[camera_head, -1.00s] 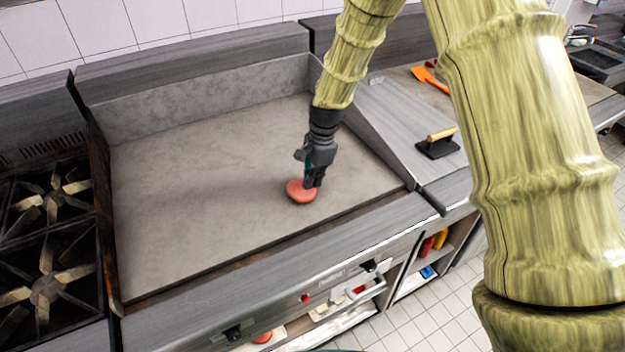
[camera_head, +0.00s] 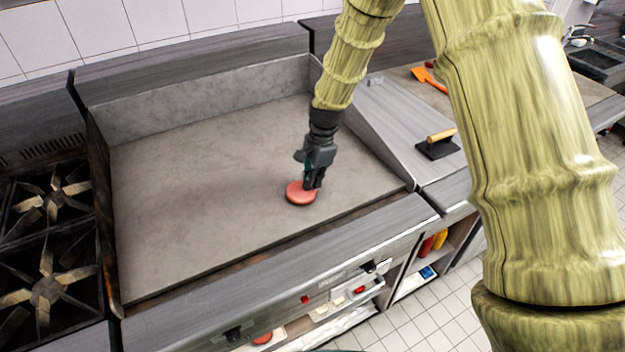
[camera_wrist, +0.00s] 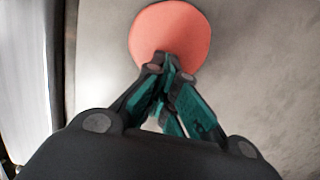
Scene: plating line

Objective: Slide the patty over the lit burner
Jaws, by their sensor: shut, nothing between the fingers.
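The patty (camera_head: 299,194) is a round, flat, reddish-pink disc lying on the grey griddle plate (camera_head: 200,180), right of its middle and near its front edge. My gripper (camera_head: 312,185) points down at the patty's right side, its fingers shut with nothing between them. In the wrist view the patty (camera_wrist: 168,32) lies just beyond the closed fingertips (camera_wrist: 165,62), which overlap its near edge. I cannot tell whether they touch it. No flame or lit mark shows on the griddle.
An open burner range (camera_head: 45,290) with star-shaped grates stands left of the griddle. A press with a wooden handle (camera_head: 440,136) and an orange spatula (camera_head: 428,78) lie on the right counter. A low wall rises behind the griddle. The plate left of the patty is clear.

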